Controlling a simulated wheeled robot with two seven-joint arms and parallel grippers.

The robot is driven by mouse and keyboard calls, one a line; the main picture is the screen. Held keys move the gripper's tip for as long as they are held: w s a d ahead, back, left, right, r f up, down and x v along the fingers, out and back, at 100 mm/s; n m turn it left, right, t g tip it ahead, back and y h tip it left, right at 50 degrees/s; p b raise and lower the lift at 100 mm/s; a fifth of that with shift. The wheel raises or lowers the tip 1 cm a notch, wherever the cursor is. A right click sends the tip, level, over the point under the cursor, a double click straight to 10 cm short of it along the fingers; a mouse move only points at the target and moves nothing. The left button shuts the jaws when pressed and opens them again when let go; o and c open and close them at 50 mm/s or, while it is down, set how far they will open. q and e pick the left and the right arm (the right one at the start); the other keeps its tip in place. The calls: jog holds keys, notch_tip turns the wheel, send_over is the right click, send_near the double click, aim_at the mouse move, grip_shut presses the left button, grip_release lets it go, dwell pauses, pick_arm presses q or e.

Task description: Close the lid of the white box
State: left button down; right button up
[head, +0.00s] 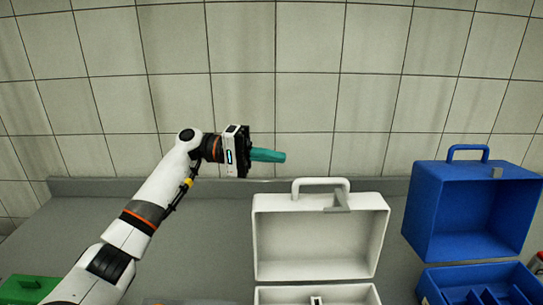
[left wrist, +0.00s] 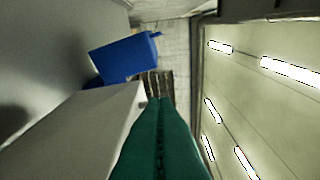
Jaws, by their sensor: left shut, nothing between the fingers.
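The white box stands open on the grey counter. Its lid (head: 318,245) is raised upright, with a handle on top and a grey latch near its upper edge. Its base (head: 275,296) shows in part at the bottom of the head view. My left gripper (head: 283,157), with teal fingers, is shut and empty, held above and to the left of the lid's handle, apart from it in the head view. In the left wrist view the shut fingers (left wrist: 159,102) point forward beside a white surface that looks like the lid (left wrist: 85,130). My right gripper is out of view.
A blue box (head: 470,210) with its lid raised stands to the right; it also shows in the left wrist view (left wrist: 125,57). A green thing (head: 28,289) is at the lower left. A tiled wall rises behind.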

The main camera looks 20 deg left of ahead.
pick_arm(q)
jog(key=s+d+f+p, duration=0.1)
jog(key=d+p, duration=0.3)
jog(key=d, duration=0.4)
jog(key=shift+s+d, duration=0.15)
jog(key=shift+s, duration=0.5)
jog(key=shift+d, duration=0.1)
